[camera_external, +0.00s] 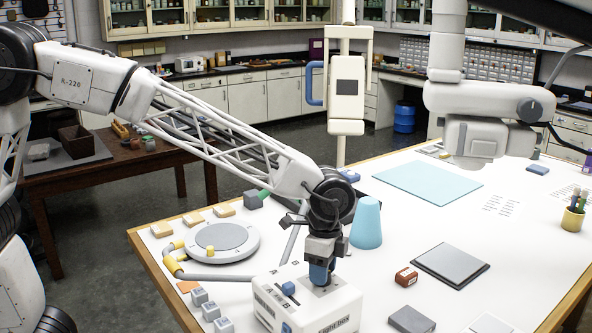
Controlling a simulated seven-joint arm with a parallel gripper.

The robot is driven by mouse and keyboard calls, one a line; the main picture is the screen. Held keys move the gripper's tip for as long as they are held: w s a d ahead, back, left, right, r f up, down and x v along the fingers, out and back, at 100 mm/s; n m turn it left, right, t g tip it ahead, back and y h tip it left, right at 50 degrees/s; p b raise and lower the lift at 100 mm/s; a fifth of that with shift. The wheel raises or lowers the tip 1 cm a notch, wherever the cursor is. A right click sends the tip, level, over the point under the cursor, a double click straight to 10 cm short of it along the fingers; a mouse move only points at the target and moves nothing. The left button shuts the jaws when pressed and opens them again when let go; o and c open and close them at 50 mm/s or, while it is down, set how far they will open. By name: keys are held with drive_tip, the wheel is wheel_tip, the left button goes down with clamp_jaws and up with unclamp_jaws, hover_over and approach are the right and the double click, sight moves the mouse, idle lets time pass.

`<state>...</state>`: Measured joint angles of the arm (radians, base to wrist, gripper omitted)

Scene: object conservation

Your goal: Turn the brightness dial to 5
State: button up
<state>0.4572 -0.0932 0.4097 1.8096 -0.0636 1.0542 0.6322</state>
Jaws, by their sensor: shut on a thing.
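A white light box (335,311) stands at the front middle of the table, with "Light box" lettered on its front. My gripper (321,262) points straight down over the top of the box. It is shut on a blue dial (319,275) on a grey plate there. The fingers hide part of the dial, and I cannot read its number or pointer. A second blue knob (288,288) sits on the box's top to the left, near the letters A and B.
A blue cone (366,223) stands close behind my gripper to the right. A round grey turntable (222,242) and small blocks lie to the left. A red-brown block (406,277) and a grey pad (450,264) lie to the right. A white machine (475,140) overhangs the far right.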

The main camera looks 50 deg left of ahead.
drive_tip(key=m, duration=0.4)
drive_tip(key=shift+m, duration=0.3)
drive_tip(key=m, duration=0.4)
drive_tip(key=shift+d+m+y, duration=0.1)
drive_tip(key=shift+m+y, duration=0.2)
drive_tip(key=m, duration=0.4)
drive_tip(key=shift+m, duration=1.9)
drive_tip(key=o, duration=0.9)
drive_tip(key=shift+r, duration=0.2)
drive_tip(key=shift+w+d+r, duration=0.1)
drive_tip(key=shift+d+r, duration=0.05)
drive_tip(key=shift+r, duration=1.75)
drive_tip(key=shift+d+r, duration=0.1)
drive_tip(key=shift+r, duration=1.75)
